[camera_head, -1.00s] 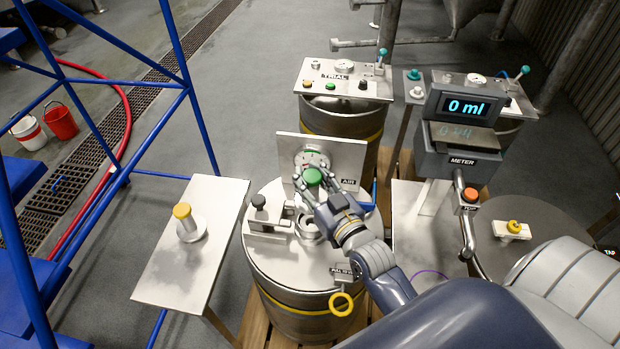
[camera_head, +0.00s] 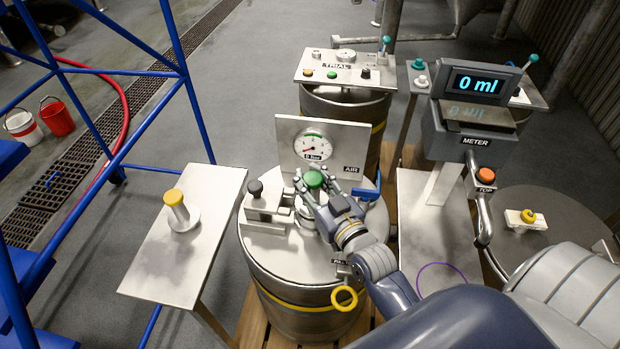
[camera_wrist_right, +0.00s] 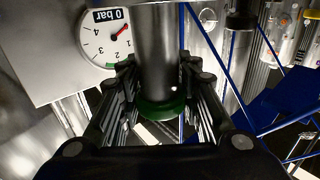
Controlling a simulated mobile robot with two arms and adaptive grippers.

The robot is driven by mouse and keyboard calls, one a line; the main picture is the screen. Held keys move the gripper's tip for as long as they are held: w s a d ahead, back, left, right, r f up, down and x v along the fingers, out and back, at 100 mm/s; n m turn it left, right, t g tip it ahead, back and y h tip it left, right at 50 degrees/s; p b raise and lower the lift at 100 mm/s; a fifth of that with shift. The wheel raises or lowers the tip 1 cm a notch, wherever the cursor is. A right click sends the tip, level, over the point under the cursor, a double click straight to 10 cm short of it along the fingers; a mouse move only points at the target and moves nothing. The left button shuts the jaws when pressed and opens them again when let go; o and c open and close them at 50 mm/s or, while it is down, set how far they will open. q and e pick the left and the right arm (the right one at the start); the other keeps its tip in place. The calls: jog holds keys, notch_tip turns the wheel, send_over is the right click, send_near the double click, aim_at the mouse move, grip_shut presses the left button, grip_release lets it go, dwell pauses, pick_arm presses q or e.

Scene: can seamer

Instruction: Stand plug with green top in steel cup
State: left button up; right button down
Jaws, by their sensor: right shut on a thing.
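My right gripper (camera_head: 316,187) is shut on the plug with the green top (camera_head: 314,179). It holds the plug above the steel drum's lid, in front of the gauge panel. In the right wrist view the plug's steel body (camera_wrist_right: 156,50) runs between the fingers, with its green top (camera_wrist_right: 162,108) near the palm. A round steel fitting (camera_head: 305,215) on the lid sits below the plug and is partly covered by the hand. I cannot tell whether this is the steel cup, or whether the plug touches it. My left gripper is out of view.
The gauge panel (camera_head: 345,150) stands close behind the hand. A clamp with a black knob (camera_head: 255,188) is to its left. A yellow-topped plug (camera_head: 174,198) stands on a side plate (camera_head: 150,270). The meter (camera_head: 465,140) and its post are at the right.

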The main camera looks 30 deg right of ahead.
jog(key=shift+f+b, duration=0.35)
jog(key=shift+f, duration=0.2)
jog(key=c, duration=1)
grip_release()
jog(key=shift+f, duration=0.1)
jog(key=s, duration=1.2)
jog(key=shift+d, duration=0.1)
